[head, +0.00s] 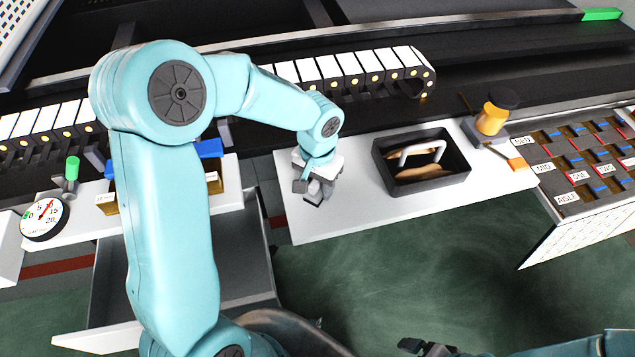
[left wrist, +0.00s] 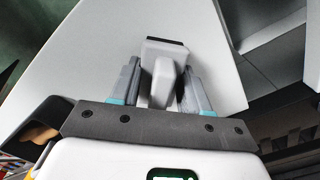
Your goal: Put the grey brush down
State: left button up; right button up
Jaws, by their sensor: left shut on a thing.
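My left gripper (head: 315,190) is over the left end of the white tabletop (head: 350,215). It is shut on the grey brush (left wrist: 164,80), which shows in the left wrist view as a pale grey block with a dark end between the two fingers. In the head view the brush is mostly hidden by the gripper, and I cannot tell whether it touches the tabletop. My right gripper (head: 427,347) shows only in part at the bottom edge of the head view, low and apart from the tabletop; its jaw opening is unclear.
A dark tray (head: 455,178) with a white handle stands right of my left gripper. An orange and black item (head: 492,118) is at the far right end. A labelled rack (head: 570,165) stands beyond. A dial (head: 44,217) is at left. White tabletop is free around the gripper.

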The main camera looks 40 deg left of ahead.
pick_arm(q)
jog(key=shift+f, duration=0.15)
jog(key=o, duration=1.1)
notch_tip(320, 180, up, 12)
jog(key=shift+r+p, duration=0.25)
jog(key=shift+p, duration=0.05)
jog(key=shift+s, duration=0.1)
